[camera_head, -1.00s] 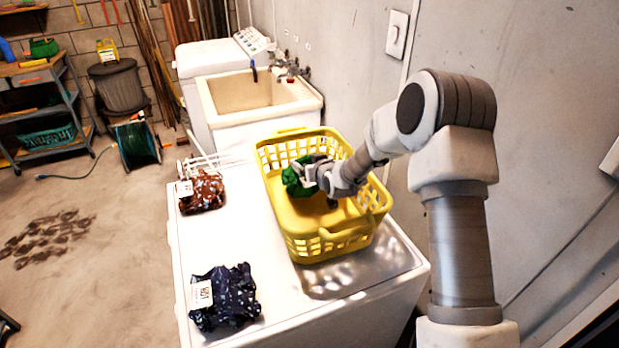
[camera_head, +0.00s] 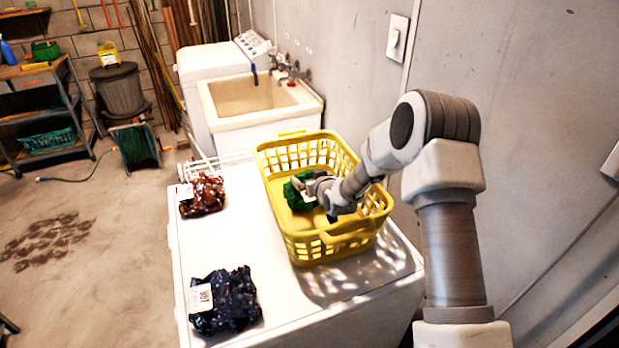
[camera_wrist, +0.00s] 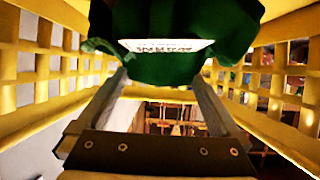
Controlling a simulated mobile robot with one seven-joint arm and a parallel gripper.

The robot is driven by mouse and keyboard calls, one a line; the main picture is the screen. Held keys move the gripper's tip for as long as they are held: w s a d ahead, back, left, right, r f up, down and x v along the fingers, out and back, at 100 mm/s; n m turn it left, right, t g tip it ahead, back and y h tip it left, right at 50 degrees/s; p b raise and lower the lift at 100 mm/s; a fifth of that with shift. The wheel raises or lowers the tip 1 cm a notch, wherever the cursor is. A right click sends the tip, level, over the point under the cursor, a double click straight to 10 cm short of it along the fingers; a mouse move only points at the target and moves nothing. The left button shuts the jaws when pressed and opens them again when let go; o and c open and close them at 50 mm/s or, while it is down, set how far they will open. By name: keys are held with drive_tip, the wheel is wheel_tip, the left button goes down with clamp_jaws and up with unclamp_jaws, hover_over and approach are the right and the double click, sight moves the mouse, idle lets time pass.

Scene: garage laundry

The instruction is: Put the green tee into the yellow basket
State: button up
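The green tee (camera_head: 298,191) is a crumpled bundle inside the yellow basket (camera_head: 322,249), near its left wall. The basket stands on the white machine top. My gripper (camera_head: 312,187) reaches into the basket from the right and is at the tee. In the wrist view, the tee (camera_wrist: 170,68) with its white label lies across the ends of both fingers (camera_wrist: 162,82). The fingers stand apart with the tee's cloth at their tips, and the tips are hidden by it. I cannot tell whether the tee touches the basket floor.
A brown patterned bundle (camera_head: 203,197) and a dark blue patterned bundle (camera_head: 224,300), both tagged, lie on the white top (camera_head: 240,240) left of the basket. A sink (camera_head: 257,97) stands behind; a grey wall (camera_head: 530,120) rises at the right.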

drive_tip(key=shift+r+p, duration=0.25)
drive_tip(key=shift+p, duration=0.05)
drive_tip(key=v, duration=0.7)
drive_tip(key=shift+s+b, duration=0.2)
drive_tip(key=shift+b, duration=0.2)
drive_tip(key=shift+d, duration=0.1)
